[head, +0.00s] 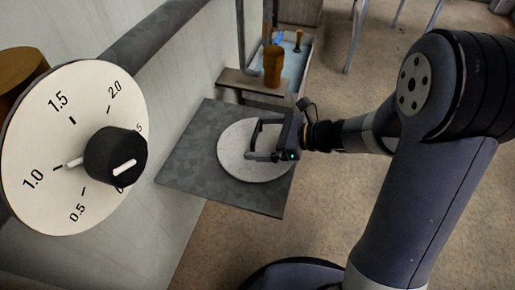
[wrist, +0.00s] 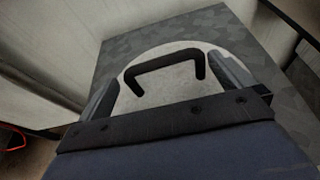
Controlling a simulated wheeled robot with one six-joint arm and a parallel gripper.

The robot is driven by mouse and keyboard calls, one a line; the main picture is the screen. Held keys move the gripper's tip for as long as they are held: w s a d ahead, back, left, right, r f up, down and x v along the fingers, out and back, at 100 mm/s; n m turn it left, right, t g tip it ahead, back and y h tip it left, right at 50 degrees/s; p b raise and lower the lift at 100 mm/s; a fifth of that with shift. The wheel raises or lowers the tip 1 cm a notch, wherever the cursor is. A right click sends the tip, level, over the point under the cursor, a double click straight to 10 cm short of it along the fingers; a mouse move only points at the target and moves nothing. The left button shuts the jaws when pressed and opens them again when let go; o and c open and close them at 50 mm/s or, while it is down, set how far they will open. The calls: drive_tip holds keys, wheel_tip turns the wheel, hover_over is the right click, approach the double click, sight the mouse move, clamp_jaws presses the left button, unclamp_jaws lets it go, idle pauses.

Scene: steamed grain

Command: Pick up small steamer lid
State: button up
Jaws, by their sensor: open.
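The small steamer lid (head: 236,163) is a pale, speckled round disc lying on a grey square board. In the wrist view, the lid (wrist: 172,88) carries a black U-shaped handle (wrist: 165,63). My gripper (head: 253,139) is over the lid, its fingers spread apart. In the wrist view, one finger is on each side of the handle, with gaps between. The handle appears untouched. The lid's near edge is hidden behind the gripper body in the wrist view.
The grey board (head: 190,170) sticks out from the pale wall over open floor. A large dial (head: 65,130) with a black knob is at the left. Behind the board, a brown bottle (head: 274,66) stands by a ledge (head: 255,88) and a blue basin.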

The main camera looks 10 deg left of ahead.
sight(251, 136)
drive_tip(key=x, duration=0.3)
drive_tip(key=shift+w+a+f, duration=0.1)
drive_tip(key=shift+a, duration=0.1)
drive_tip(key=c, duration=1.2)
